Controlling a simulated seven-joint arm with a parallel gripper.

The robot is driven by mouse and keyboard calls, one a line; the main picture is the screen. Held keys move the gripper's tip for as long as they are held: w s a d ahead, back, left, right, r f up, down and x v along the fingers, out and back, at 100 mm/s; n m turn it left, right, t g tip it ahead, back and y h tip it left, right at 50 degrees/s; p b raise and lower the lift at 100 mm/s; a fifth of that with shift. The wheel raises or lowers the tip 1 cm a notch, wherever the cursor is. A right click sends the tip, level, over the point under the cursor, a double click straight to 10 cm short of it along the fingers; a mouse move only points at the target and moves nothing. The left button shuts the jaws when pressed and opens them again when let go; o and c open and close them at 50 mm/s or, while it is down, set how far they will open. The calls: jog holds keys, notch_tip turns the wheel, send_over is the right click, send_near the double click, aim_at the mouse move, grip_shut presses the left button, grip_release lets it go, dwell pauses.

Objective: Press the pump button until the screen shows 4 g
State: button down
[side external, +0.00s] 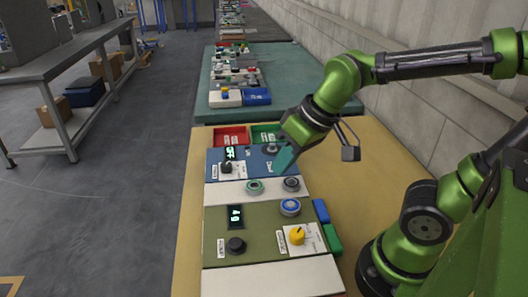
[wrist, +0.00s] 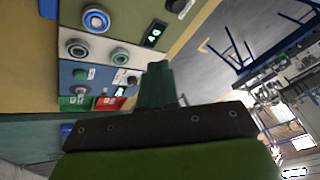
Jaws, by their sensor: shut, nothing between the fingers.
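The near olive panel (side external: 265,222) carries a small dark screen (side external: 235,216) that appears to read 4 g; the screen also shows in the wrist view (wrist: 154,34). A round blue button with a pale ring (side external: 289,207) sits at that panel's right; it also shows in the wrist view (wrist: 96,19). The labels are too small to read, so I cannot tell which button is the pump's. My gripper (side external: 284,160) is shut and empty, over the right side of the blue panel, apart from the blue button. Its green fingers (wrist: 158,75) are together in the wrist view.
The olive panel also has a black knob (side external: 235,245) and a yellow knob (side external: 297,236). A green button (side external: 255,187) and a dark button (side external: 291,184) sit on the white strip. Red (side external: 231,137) and green (side external: 265,134) trays stand behind the blue panel.

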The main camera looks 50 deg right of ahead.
jog(key=s+d+r+m+t, duration=0.2)
jog(key=d+m, duration=0.1)
jog(key=shift+s+d+r, duration=0.1)
jog(key=shift+s+r, duration=0.05)
jog(key=shift+r, duration=0.1)
jog(key=c, duration=1.8)
grip_release()
